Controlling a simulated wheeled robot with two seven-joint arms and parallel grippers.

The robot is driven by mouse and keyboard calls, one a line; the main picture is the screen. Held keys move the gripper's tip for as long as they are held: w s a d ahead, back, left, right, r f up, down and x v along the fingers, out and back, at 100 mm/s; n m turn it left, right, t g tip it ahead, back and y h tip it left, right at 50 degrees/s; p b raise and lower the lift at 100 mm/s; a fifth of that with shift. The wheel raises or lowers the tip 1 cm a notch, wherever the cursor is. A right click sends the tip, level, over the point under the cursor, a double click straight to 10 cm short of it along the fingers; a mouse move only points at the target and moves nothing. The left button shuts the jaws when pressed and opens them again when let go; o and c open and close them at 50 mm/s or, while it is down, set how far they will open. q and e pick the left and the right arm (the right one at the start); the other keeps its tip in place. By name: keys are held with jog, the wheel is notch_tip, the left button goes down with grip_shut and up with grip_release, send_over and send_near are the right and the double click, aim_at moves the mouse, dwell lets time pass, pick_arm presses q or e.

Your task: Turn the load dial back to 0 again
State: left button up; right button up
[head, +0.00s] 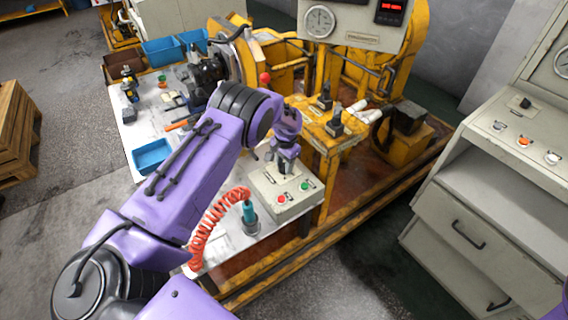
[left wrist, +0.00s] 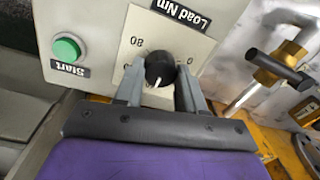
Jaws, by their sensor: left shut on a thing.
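The load dial is a black round knob (left wrist: 160,68) with a white pointer line. It sits on a pale scale plate (left wrist: 172,33) marked "Load Nm", seen upside down in the left wrist view. The pointer faces the lower edge of that view, towards my gripper. A mark reading 80 shows at the knob's upper left; other marks are partly hidden. My left gripper (left wrist: 160,78) has one finger on each side of the knob and is shut on it. In the head view my left gripper (head: 286,162) reaches down to the grey control box (head: 288,211) and hides the dial.
The box carries a red button (head: 281,199) and a green Start button (head: 304,185). A teal tool (head: 249,212) with a coiled red hose stands beside the box. Yellow machine framing (head: 335,130) lies behind. A grey cabinet (head: 480,200) stands at right.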

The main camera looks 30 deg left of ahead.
pick_arm(q)
jog(key=shift+f+n+b, duration=0.1)
jog(key=shift+n+b, duration=0.4)
jog(key=shift+n, duration=0.7)
jog(key=n, duration=0.2)
jog(key=shift+n+b, duration=0.3)
jog(key=n, duration=0.6)
jog(key=shift+w+a+g+b, duration=0.1)
jog(key=shift+g+b, duration=0.2)
jog(key=shift+b, duration=0.05)
jog(key=n, duration=0.6)
jog(key=shift+n, duration=0.4)
jog(key=n, duration=0.6)
jog(key=shift+a+h, duration=0.15)
jog(key=shift+h, duration=0.25)
jog(key=o, duration=1)
jog(key=shift+o, duration=0.2)
